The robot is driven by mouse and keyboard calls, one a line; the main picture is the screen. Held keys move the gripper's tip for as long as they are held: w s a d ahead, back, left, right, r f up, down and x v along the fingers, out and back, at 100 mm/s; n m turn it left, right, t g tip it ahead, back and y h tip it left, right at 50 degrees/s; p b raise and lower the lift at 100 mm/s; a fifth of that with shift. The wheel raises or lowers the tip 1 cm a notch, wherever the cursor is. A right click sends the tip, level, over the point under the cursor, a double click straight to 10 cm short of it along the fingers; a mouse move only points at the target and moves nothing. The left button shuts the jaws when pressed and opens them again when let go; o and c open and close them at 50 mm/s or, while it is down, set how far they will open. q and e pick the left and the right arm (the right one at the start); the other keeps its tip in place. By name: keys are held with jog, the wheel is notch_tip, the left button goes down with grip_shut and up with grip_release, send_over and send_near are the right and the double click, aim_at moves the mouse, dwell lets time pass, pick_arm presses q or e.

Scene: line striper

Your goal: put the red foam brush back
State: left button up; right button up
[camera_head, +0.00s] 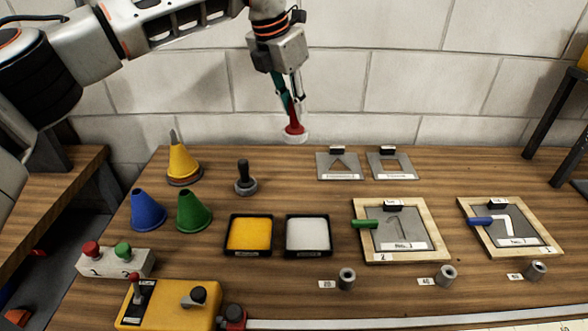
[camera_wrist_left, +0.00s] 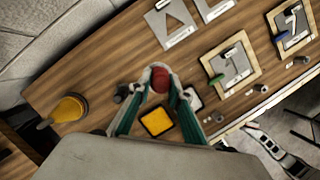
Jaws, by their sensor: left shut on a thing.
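The red foam brush (camera_head: 294,126) has a red handle and a pale round foam end that points down. My left gripper (camera_head: 290,103) is shut on its upper part and holds it in the air above the back of the table, near the wall. My right gripper is not in view.
A yellow cone (camera_head: 182,162), blue cone (camera_head: 147,210) and green cone (camera_head: 193,212) stand left. A black-knobbed piece (camera_head: 245,180) stands behind yellow (camera_head: 249,234) and white (camera_head: 308,232) pads. Framed stencils (camera_head: 403,231) lie right. The back middle wood is clear.

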aim_at(285, 139)
pick_arm(q)
notch_tip(285, 139, down, 16)
jog(key=shift+w+f+p, duration=0.1)
jog(key=shift+p, duration=0.2)
dwell(0.3)
jog(key=o, duration=1)
jog(key=shift+f, duration=0.1)
jog(key=b+v, duration=0.1)
jog(key=v, duration=1)
jog(key=shift+w, duration=0.1)
jog(key=shift+s+r, duration=0.2)
jog(key=shift+r, duration=0.5)
